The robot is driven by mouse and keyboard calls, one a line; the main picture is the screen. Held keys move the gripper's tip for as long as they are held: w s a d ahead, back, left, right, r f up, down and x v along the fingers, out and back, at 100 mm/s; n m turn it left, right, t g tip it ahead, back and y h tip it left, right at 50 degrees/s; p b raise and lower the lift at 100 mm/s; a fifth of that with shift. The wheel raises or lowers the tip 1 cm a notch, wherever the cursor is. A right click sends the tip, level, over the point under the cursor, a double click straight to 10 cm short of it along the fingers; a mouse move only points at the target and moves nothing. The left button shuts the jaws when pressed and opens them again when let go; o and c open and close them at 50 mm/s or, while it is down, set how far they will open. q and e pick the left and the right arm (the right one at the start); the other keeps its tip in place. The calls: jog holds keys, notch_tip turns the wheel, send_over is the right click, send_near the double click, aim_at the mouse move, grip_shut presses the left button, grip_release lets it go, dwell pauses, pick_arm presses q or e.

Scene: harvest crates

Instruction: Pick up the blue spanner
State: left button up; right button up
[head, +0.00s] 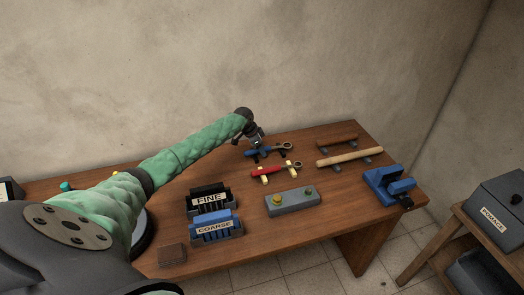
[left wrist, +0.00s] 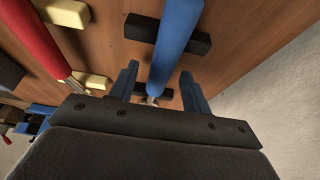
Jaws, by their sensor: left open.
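The blue spanner (head: 262,153) lies across dark rests at the back of the wooden table. Its blue handle shows large in the left wrist view (left wrist: 176,42). My left gripper (head: 257,139) is just above it. In the left wrist view the open fingers (left wrist: 160,82) stand apart, one on each side of the spanner near the end of the blue handle. I cannot tell whether they touch it. Part of the spanner's metal end is hidden behind the gripper body. My right gripper is not in view.
A red spanner (head: 268,171) lies on cream rests just in front. A wooden bar (head: 350,157), a blue vise (head: 382,186), a grey button box (head: 291,203) and the FINE (head: 209,199) and COARSE (head: 216,228) holders share the table (head: 325,227). A wall stands close behind.

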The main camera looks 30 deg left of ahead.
pick_arm(q)
jog(key=shift+f, duration=0.25)
dwell(0.4)
grip_shut()
